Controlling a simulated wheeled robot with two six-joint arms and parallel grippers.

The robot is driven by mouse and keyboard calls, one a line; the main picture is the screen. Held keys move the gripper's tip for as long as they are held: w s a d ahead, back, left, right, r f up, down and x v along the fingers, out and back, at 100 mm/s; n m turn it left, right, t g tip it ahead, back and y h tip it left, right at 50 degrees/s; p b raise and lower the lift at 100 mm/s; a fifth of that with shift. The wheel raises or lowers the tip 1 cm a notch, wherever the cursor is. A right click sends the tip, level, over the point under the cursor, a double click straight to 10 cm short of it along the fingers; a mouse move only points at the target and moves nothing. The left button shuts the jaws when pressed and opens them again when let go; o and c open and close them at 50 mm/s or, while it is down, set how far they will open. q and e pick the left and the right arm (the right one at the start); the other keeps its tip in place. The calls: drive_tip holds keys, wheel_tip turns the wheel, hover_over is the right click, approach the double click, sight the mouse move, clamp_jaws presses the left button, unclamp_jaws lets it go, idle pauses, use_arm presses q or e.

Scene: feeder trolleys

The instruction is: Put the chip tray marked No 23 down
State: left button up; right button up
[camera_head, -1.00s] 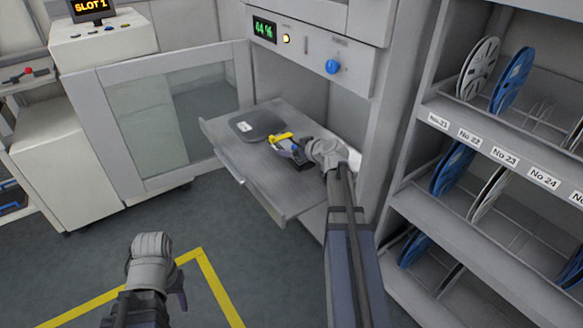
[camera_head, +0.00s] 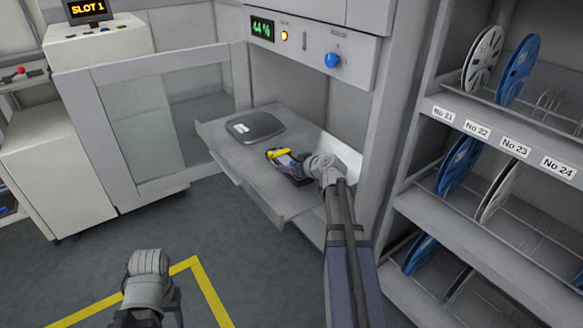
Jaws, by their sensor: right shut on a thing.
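My right gripper is shut on the tray. I cannot tell whether the tray's underside touches the shelf, and no number on it can be read. My left gripper (camera_head: 150,285) hangs low over the floor at the bottom left, away from the shelf; its fingers are mostly hidden.
The open glass door (camera_head: 165,118) stands left. A rack of reels (camera_head: 480,120) with number labels stands right. The shelf's front left is bare.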

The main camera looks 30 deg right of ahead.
drive_tip(key=shift+f, duration=0.2)
drive_tip(key=o, duration=1.3)
drive_tip(key=shift+c, duration=0.2)
drive_tip(key=shift+r, duration=0.1)
drive_tip(key=shift+r, duration=0.15)
wheel_tip(320, 180, up, 6)
drive_tip(key=f+p, duration=0.1)
drive_tip(key=p, duration=0.5)
hover_over(309, 180)
drive_tip(key=shift+s+a+r, duration=0.25)
drive_tip(key=shift+s, duration=0.15)
drive_tip(key=shift+s+d+r, duration=0.1)
drive_tip(key=shift+s, duration=0.3)
